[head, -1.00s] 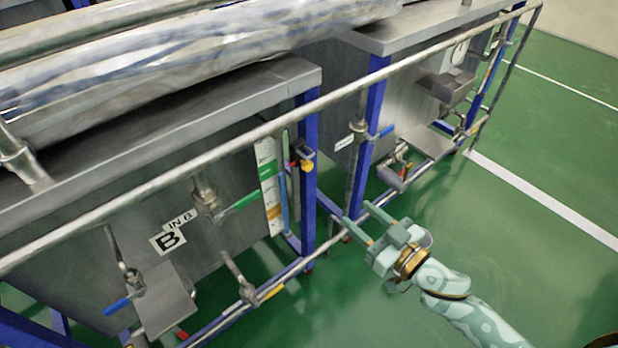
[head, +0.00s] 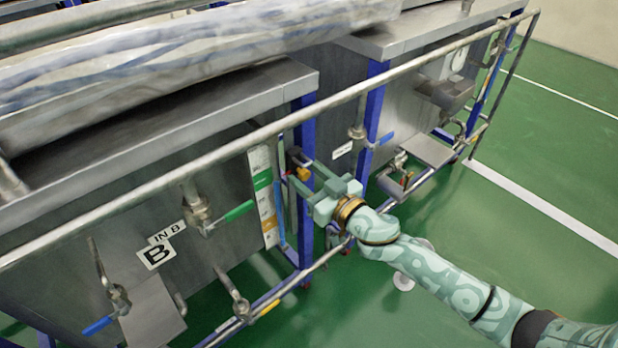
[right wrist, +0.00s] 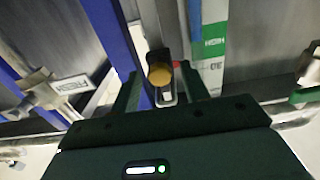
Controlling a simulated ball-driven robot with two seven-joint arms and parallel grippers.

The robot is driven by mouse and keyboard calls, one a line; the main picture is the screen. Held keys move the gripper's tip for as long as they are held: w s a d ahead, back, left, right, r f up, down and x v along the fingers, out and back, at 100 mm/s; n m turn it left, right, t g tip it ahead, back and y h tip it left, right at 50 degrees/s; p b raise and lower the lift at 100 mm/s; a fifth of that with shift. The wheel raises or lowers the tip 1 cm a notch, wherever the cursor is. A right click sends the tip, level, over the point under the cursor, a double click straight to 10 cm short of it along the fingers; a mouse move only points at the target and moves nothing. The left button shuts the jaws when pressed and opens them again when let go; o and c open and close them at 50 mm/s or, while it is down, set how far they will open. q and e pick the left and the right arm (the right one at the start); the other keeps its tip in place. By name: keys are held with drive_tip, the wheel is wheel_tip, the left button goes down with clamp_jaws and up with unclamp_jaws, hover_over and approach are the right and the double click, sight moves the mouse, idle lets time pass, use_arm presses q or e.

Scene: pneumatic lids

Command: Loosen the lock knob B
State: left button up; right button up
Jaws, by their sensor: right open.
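The yellow knob (head: 303,174), which I take to be lock knob B, sits on a small dark bracket on the blue post at the right end of the tank labelled B (head: 157,255). In the right wrist view the knob (right wrist: 160,74) shows as an orange-yellow round cap with a bit of red beside it. My right gripper (head: 302,170) is open, with its two fingers reaching toward the knob. In the right wrist view the fingers lie on either side of the knob; contact cannot be told. My left gripper is not in view.
A long steel rail (head: 235,147) runs along the tank fronts, above my right gripper. A green-handled valve (head: 238,211) and a blue-handled valve (head: 98,326) are on the tank front at left. Green floor (head: 470,230) is open at right.

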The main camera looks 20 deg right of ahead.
drive_tip(key=c, duration=1)
